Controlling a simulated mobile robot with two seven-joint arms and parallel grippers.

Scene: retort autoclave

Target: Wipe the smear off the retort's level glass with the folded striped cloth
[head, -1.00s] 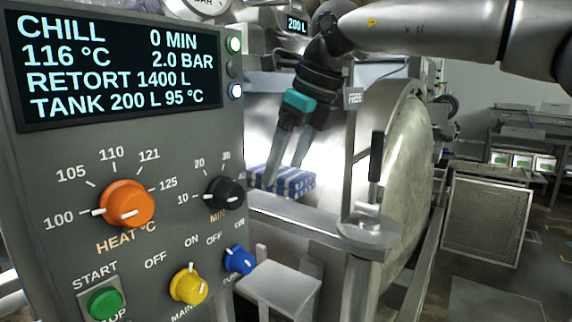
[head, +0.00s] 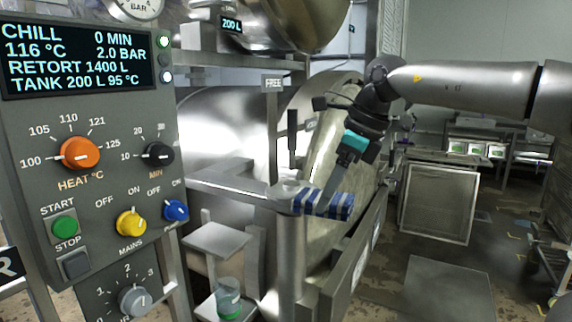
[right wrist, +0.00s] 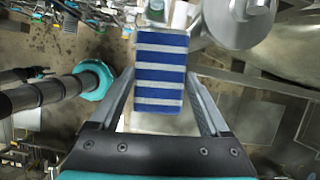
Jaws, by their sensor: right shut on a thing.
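The folded cloth (head: 326,205) has blue and white stripes. My right gripper (head: 322,193) is shut on it and holds it in the air, in front of the retort's round door (head: 335,135) and beside a round metal plate on a post. The cloth also shows in the right wrist view (right wrist: 160,72), between the two fingers (right wrist: 166,90). The retort's steel body (head: 225,130) lies behind the control panel. I cannot make out the level glass or its smear for certain. My left gripper is not in view.
The control panel (head: 90,150) with knobs and a lit display fills the left. A post with a black upright handle (head: 292,130) stands close to the cloth. A jar with green contents (head: 229,298) sits low on a shelf. Open floor (head: 440,285) lies at the right.

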